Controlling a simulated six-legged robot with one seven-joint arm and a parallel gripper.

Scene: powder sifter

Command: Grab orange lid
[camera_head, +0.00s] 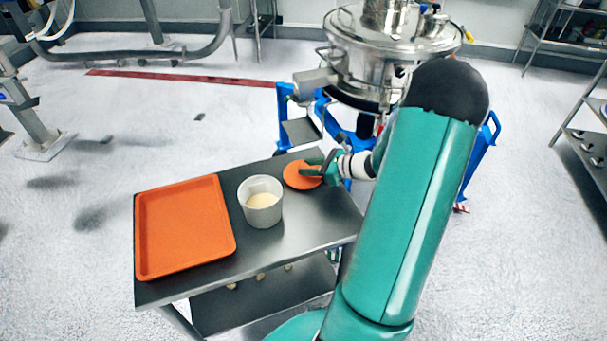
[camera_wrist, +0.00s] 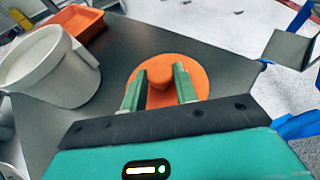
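The orange lid (camera_head: 294,181) is a round disc on the dark table, right of the white bucket (camera_head: 262,213). In the wrist view the lid (camera_wrist: 196,71) shows a raised round knob (camera_wrist: 159,76) in its middle. My gripper (camera_head: 311,168) is at the lid. In the wrist view my gripper (camera_wrist: 157,82) is open, with one green finger on each side of the knob and small gaps visible. The fingers hide part of the lid. I cannot tell whether the fingertips touch the lid's top.
An orange tray (camera_head: 183,226) lies on the table (camera_head: 300,232) at the left. The open bucket holds pale powder. A steel sifter (camera_head: 388,60) on a blue frame stands behind the table. A shelf rack (camera_head: 585,140) is at the right edge.

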